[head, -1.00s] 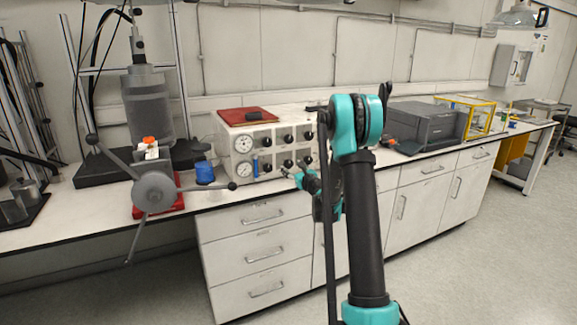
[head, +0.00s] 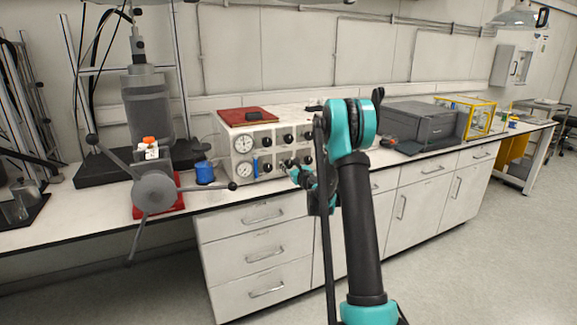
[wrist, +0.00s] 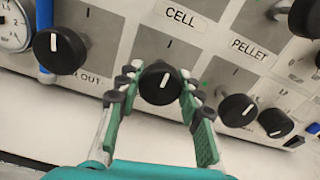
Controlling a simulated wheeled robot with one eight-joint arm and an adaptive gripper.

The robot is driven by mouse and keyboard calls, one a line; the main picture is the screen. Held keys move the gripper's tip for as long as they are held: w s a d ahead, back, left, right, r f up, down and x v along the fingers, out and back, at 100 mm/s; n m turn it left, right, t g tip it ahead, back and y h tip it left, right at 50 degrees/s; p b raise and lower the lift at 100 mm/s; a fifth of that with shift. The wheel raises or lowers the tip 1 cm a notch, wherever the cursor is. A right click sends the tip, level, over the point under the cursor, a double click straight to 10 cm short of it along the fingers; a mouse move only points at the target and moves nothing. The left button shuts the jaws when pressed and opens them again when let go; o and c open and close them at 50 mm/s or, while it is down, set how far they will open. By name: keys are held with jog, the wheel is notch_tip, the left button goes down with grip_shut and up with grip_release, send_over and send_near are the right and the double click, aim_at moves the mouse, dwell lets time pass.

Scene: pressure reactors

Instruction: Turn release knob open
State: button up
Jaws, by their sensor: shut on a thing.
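A control box (head: 270,134) with dials and several black knobs stands on the bench in the head view. In the wrist view, my gripper (wrist: 158,92) has its two green fingers on either side of a black knob (wrist: 160,83) and is shut on it. The knob's white pointer line is visible, tilted slightly from the tick mark above it. The label plates "CELL" and "PELLET" show above. No label reading "release" can be made out. In the head view, my gripper (head: 291,170) is at the box's lower front, and the held knob is hard to make out.
Another black knob (wrist: 59,50) and a blue tube (wrist: 44,35) are left of the held knob; two small knobs (wrist: 238,110) are close to its right. In the head view, a handwheel with long spokes (head: 155,191) and a blue cup (head: 204,172) stand left of the box.

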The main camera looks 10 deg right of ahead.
jog(key=shift+c, duration=0.8)
jog(key=shift+n, duration=0.3)
jog(key=n, duration=0.6)
jog(key=shift+n, duration=0.3)
jog(key=n, duration=0.3)
jog(key=shift+n, duration=0.3)
jog(key=n, duration=0.3)
jog(key=shift+n, duration=0.3)
jog(key=n, duration=0.4)
jog(key=shift+s+n, duration=0.1)
jog(key=shift+n, duration=2.7)
